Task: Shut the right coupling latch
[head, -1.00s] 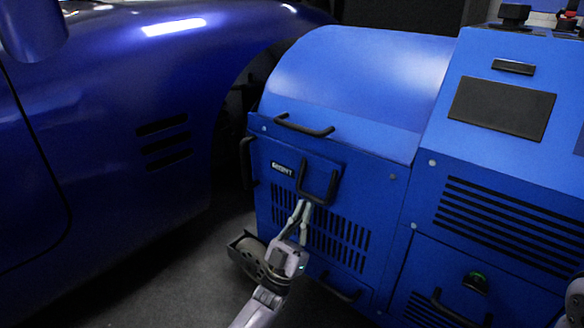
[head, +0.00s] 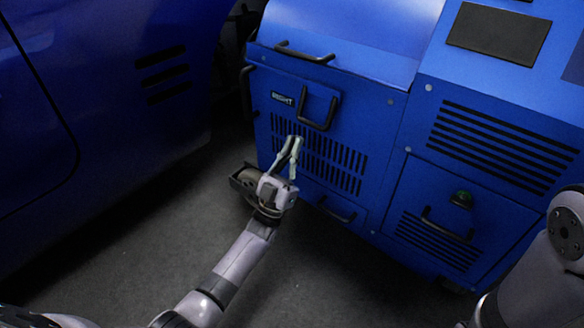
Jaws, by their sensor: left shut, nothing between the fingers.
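The right coupling latch shows as a black U-shaped handle (head: 317,108) on a small blue plate labelled "RIGHT" (head: 283,99), on the front of the blue dynamometer cabinet. The handle hangs along the plate's right part. My left gripper (head: 295,141) is shut and empty. Its fingertips point up in front of the vent slots, a little below and left of the handle, with a visible gap to it. Whether the latch is fully home cannot be told from this view. My right gripper is out of view; only part of that arm shows at the right edge.
A dark blue car body (head: 90,130) stands close on the left. Other black handles sit on the cabinet's top edge (head: 304,53), left side (head: 247,92) and lower front (head: 336,211). A lower right door has its own handle (head: 447,225). The dark floor (head: 310,280) in front is clear.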

